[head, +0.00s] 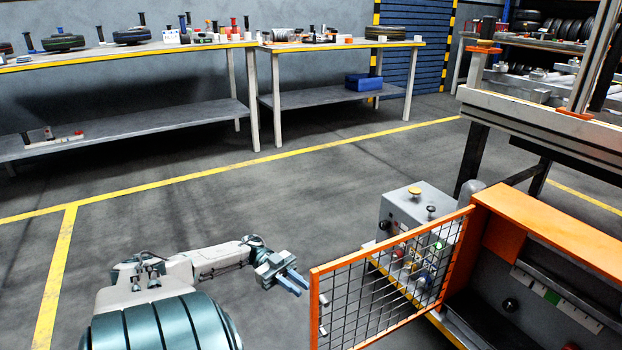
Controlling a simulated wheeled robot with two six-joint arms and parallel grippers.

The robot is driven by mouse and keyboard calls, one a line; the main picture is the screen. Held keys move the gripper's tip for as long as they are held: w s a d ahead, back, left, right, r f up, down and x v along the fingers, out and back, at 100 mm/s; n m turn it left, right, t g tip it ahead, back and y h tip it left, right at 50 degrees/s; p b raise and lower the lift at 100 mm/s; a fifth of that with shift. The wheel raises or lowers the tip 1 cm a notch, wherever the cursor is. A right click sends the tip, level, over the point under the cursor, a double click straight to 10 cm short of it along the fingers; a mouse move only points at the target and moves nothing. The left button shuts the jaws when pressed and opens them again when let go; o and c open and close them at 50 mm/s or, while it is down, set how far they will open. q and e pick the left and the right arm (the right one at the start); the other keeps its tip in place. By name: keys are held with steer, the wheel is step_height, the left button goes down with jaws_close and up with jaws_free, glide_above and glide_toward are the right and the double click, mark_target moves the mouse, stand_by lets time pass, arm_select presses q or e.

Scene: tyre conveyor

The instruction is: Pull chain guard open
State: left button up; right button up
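The chain guard (391,283) is an orange-framed panel of dark wire mesh at the lower right. It stands upright, swung out from the orange housing (548,232), with its right edge at the housing and its free edge toward the left. Behind the housing's front I see a dark open recess. My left gripper (294,283) is just left of the guard's free edge, apart from it as far as I can see. Its two blue fingers show a narrow gap with nothing between them. My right gripper is not in view.
Behind the mesh stands a grey control box (417,209) with several knobs. The conveyor frame (540,120) rises at the right. Two workbenches (190,112) with tyres and tools line the back wall. The floor (250,190) between is clear, with yellow lines.

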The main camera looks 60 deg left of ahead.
arm_select(q)
steer(key=shift+v, duration=1.55)
